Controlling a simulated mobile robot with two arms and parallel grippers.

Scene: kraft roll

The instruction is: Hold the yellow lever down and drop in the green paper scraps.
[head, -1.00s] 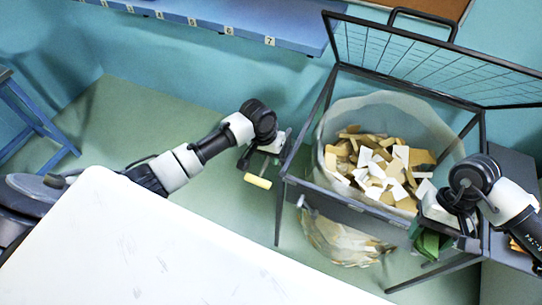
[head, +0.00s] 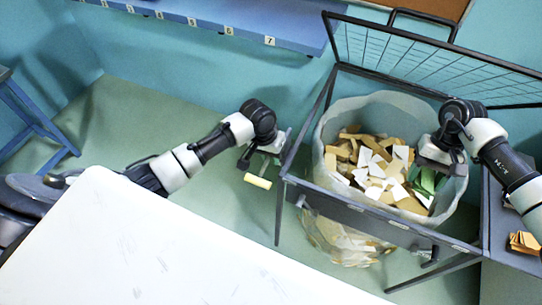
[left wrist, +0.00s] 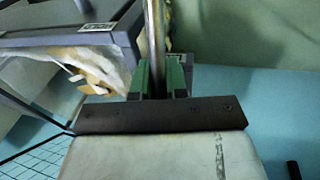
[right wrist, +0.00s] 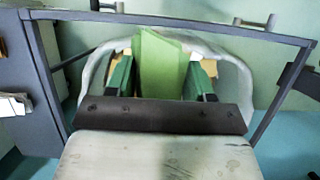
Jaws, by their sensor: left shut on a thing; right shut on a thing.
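The yellow lever (head: 257,181) sticks out at the left side of the dark framed bin (head: 345,200). My left gripper (head: 265,162) is shut on the lever's bar, which shows as a grey rod (left wrist: 155,45) between the fingers in the left wrist view. The bin's mesh lid (head: 420,60) stands open. My right gripper (head: 432,168) is shut on the green paper scraps (head: 427,181) and holds them over the right part of the bag's mouth. The scraps (right wrist: 158,65) stand between its fingers in the right wrist view.
A clear bag (head: 338,112) in the frame holds many brown and white scraps (head: 370,165). A grey side table (head: 497,245) with brown pieces (head: 524,243) stands at the right. A white tabletop (head: 150,250) fills the lower left. A blue shelf (head: 200,22) runs along the wall.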

